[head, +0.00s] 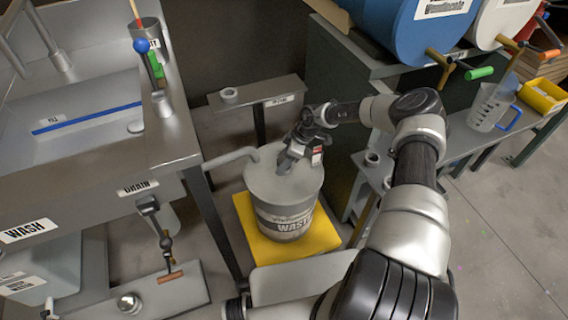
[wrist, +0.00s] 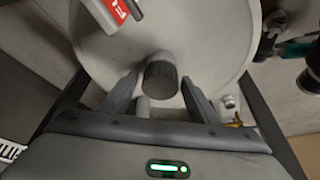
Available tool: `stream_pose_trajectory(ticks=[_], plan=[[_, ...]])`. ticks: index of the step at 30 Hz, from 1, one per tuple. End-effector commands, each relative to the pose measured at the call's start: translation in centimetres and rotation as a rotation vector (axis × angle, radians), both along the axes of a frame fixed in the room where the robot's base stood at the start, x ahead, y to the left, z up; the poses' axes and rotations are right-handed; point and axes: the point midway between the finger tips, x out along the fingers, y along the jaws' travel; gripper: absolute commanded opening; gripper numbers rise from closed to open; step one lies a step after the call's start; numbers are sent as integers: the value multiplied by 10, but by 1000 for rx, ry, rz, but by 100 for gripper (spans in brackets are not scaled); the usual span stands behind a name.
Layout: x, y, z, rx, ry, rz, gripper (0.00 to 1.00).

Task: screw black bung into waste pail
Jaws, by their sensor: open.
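The waste pail (head: 285,222) is a grey drum with a "WASTE" label. It stands on a yellow base; its pale round top (wrist: 215,45) fills much of the wrist view. The black bung (wrist: 161,75) shows in the wrist view as a dark, short cylinder over the pail top. My gripper (head: 287,164) is over the pail top in the head view and hides the bung there. In the wrist view its two fingers are apart, one on each side of the bung, with visible gaps. I cannot tell how deeply the bung is seated.
A grey pipe (head: 230,157) runs from the sink bench (head: 150,160) to the pail's left side. A small shelf (head: 262,93) with a ring on it is behind the pail. A rack with blue and white drums (head: 415,30) and a clear jug (head: 488,106) is right. Open floor lies at lower right.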

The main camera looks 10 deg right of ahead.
Motion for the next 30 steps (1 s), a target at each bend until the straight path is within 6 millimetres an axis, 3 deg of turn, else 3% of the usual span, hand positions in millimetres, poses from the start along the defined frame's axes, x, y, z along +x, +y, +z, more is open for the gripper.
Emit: stream_pose_trajectory(ticks=[9,17,24,30], plan=[[1,1,0,2,1,349,55],[0,0,0,1,-1,372,55],[0,0,0,1,0,371,16],[0,0,4,0,1,343,17]])
